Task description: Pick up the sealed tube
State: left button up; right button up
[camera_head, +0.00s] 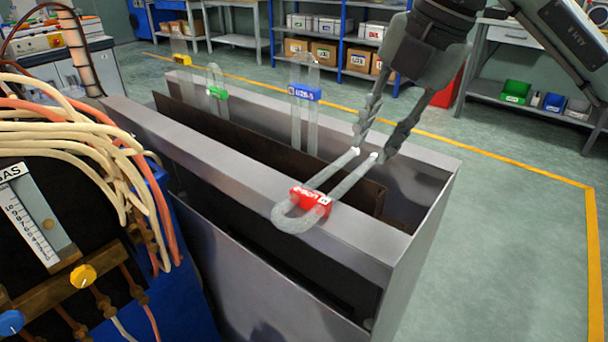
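A clear U-shaped tube with a red label (311,199) slants over the front wall of the grey metal trough (240,172), its bend toward me. My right gripper (373,149) comes down from the upper right, with its fingers apart at the far ends of this tube's two legs. I cannot tell whether the fingers touch the glass. Other clear U-tubes stand upright in the trough, with a blue label (305,94), a green label (218,92) and a yellow label (182,59). Which tube is sealed does not show clearly. My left gripper is out of view.
A blue gas unit (180,270) with hoses and knobs (83,276) fills the near left. A brown divider (255,135) runs along inside the trough. Shelves with boxes (323,53) and bins (516,91) stand at the back. The floor at right is clear.

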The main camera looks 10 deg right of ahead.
aim_at(354, 176)
jog(key=x, duration=0.4)
jog(key=shift+f, duration=0.25)
jog(key=x, duration=0.3)
jog(key=shift+w+a, duration=0.1)
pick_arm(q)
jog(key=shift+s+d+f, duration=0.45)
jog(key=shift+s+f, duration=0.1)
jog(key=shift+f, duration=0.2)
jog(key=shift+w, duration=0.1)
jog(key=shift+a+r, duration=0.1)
pick_arm(e)
grip_shut()
